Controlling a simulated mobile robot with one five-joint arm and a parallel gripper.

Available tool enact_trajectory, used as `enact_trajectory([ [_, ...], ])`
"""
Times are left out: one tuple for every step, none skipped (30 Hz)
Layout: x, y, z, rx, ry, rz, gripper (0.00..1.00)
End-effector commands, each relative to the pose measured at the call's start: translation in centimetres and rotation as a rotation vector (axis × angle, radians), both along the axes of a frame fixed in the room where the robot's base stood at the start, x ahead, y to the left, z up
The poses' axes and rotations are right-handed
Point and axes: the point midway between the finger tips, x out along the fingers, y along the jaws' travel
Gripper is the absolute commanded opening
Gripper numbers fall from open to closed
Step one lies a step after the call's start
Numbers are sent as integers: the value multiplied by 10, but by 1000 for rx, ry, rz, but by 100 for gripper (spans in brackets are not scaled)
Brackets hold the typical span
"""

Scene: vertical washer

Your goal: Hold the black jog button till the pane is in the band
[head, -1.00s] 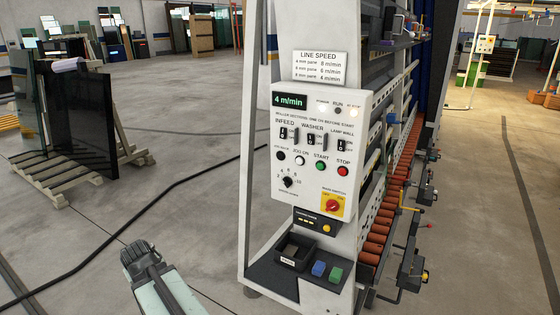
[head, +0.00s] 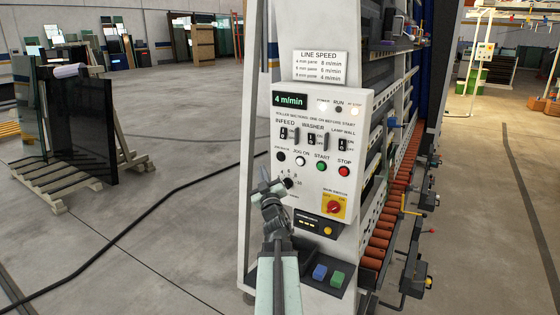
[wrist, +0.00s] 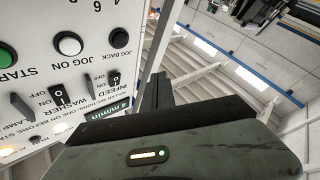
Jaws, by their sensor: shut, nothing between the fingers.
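The black jog button (head: 281,157), labelled JOG BACK, sits on the white control panel (head: 355,125), left of the white JOG ON button (head: 300,161). In the upside-down wrist view the black button (wrist: 119,38) is near the panel's edge, beside the white one (wrist: 68,44). My gripper (head: 268,188) is in front of the panel's lower left, below the black button and beside the speed dial (head: 289,184). Its shut fingers (wrist: 158,90) show apart from the button in the wrist view, with nothing held. I cannot make out a pane on the line.
The display (head: 289,100) reads 4 m/min. A red and yellow main switch (head: 334,207) is low on the panel. Blue (head: 320,271) and green (head: 337,278) blocks sit on the shelf below. Orange rollers (head: 385,222) run right. Dark glass (head: 85,125) leans on a rack left.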

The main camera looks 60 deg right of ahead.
Motion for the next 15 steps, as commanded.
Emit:
enact_trajectory([
  [0, 0, 0, -1, -1, 0, 0],
  [0, 0, 0, -1, -1, 0, 0],
  [0, 0, 0, 0, 0, 0, 0],
  [0, 0, 0, 0, 0, 0, 0],
  [0, 0, 0, 0, 0, 0, 0],
  [0, 0, 0, 0, 0, 0, 0],
  [0, 0, 0, 1, 1, 0, 0],
  [0, -1, 0, 1, 1, 0, 0],
  [0, -2, 0, 1, 1, 0, 0],
  [0, -4, 0, 1, 1, 0, 0],
  [1, -6, 0, 1, 0, -1, 0],
  [1, -10, 0, 1, 1, -2, 0],
  [1, -14, 0, 0, 2, -2, 0],
  [1, -18, 0, 1, 1, -3, 0],
  [1, -24, 0, 2, 0, -3, 0],
])
